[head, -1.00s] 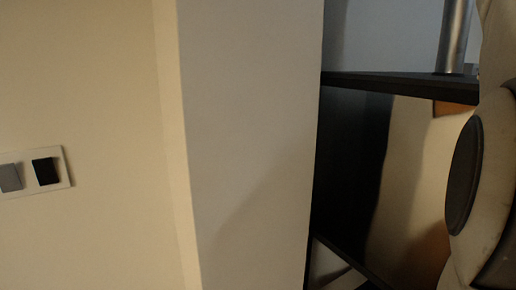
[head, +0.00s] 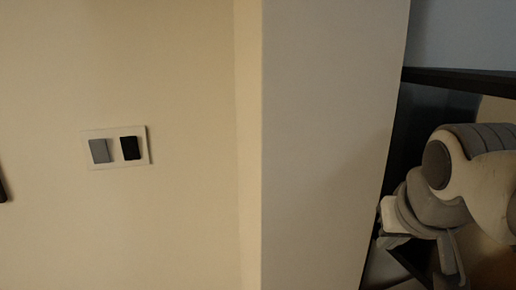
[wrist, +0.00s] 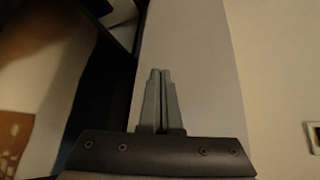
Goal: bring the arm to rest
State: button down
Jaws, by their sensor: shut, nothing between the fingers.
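My gripper (wrist: 161,74) shows in the wrist view with its two grey fingers side by side. It is shut and holds nothing. Behind the fingers in that view is the pale wall pillar (wrist: 195,60); I cannot tell the distance to it. In the head view my arm is bent at the right edge, in front of a dark-framed shelf unit (head: 455,79). The fingertips are hard to make out there.
The pale pillar also fills the middle of the head view (head: 325,150). A switch plate (head: 145,148) with a grey and a black switch is on the cream wall to the left. A dark thing cut by the left edge (head: 2,190) is unclear.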

jog(key=s+a+f+n+g+y, duration=0.1)
jog(key=s+a+f+n+y, duration=0.1)
jog(key=s+a+f, duration=0.5)
notch_tip(320, 180, up, 11)
jog(key=w+p, duration=0.1)
jog(key=p, duration=1.1)
jog(key=shift+d, duration=0.3)
jog(key=shift+d, duration=0.15)
